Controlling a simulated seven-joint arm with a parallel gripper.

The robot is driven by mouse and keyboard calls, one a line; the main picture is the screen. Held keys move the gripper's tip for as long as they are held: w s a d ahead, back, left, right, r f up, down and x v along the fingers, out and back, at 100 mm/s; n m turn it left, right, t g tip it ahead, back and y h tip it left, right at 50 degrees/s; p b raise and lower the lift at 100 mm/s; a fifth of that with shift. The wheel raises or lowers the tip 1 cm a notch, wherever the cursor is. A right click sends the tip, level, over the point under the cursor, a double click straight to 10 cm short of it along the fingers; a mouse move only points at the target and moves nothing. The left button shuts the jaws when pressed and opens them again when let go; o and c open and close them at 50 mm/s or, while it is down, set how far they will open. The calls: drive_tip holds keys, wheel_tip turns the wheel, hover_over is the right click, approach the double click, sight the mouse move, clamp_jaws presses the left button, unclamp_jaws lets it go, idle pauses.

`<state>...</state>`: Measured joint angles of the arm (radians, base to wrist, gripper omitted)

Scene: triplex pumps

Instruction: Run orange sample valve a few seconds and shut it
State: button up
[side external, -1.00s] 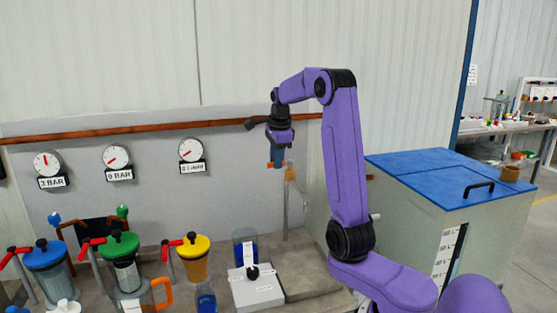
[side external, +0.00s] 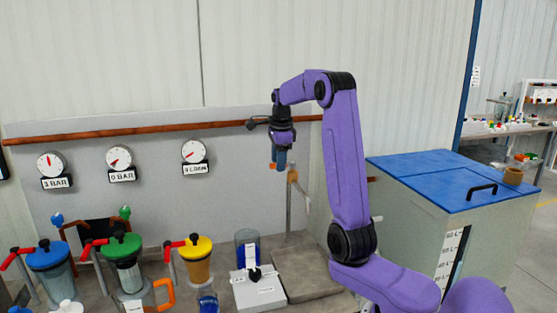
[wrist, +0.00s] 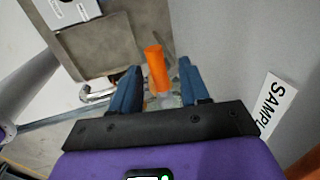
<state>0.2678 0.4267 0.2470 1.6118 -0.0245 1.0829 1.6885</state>
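The orange sample valve handle (wrist: 156,68) stands between my two blue fingertips in the wrist view, with a small gap to the right finger and a narrower one to the left. My gripper (wrist: 160,72) is open around it. In the side view my gripper (side external: 281,160) points down in front of the grey panel, and a bit of orange (side external: 273,165) shows beside the blue fingers. A white label reading "SAMP" (wrist: 277,103) is on the panel, partly cut off. A curved metal spout (wrist: 98,92) is left of the fingers. I cannot tell whether liquid flows.
Pumps with blue (side external: 46,258), green (side external: 121,246) and yellow (side external: 197,247) tops stand left on the bench. A container with blue contents (side external: 247,250) stands behind a white box (side external: 258,290). Three gauges hang on the panel. A blue-lidded tank (side external: 430,178) is at right.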

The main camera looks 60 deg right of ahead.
wheel_tip(320, 180, up, 17)
drive_tip(key=s+a, duration=0.2)
drive_tip(key=shift+s+a, duration=0.2)
drive_tip(key=shift+a, duration=0.05)
idle(0.4)
drive_tip(key=shift+a, duration=0.1)
idle(1.8)
drive_tip(key=w+a+f+n+y, duration=0.1)
drive_tip(key=w+a+f+n, duration=0.15)
drive_tip(key=a+n, duration=0.35)
drive_tip(key=w+a+f+n, duration=0.2)
drive_tip(key=a+f+n, duration=0.25)
drive_tip(key=a, duration=0.35)
drive_tip(key=s+a+f+n, duration=0.2)
drive_tip(key=a+n, duration=0.3)
drive_tip(key=a, duration=0.1)
drive_tip(key=s+a+f+n, duration=0.3)
drive_tip(key=a+n, duration=0.1)
drive_tip(key=a, duration=0.1)
drive_tip(key=s+a+f+n, duration=0.2)
drive_tip(key=s+f+n, duration=0.2)
drive_tip(key=s+n, duration=0.2)
drive_tip(key=s+a+f+n+g, duration=0.1)
drive_tip(key=s+a+f+n, duration=0.1)
drive_tip(key=s+f+n, duration=0.2)
drive_tip(key=s+a+f+n+y, duration=0.1)
drive_tip(key=s+a+f+n, duration=0.2)
drive_tip(key=s+n, duration=0.7)
drive_tip(key=s+f, duration=0.2)
drive_tip(key=s, duration=0.2)
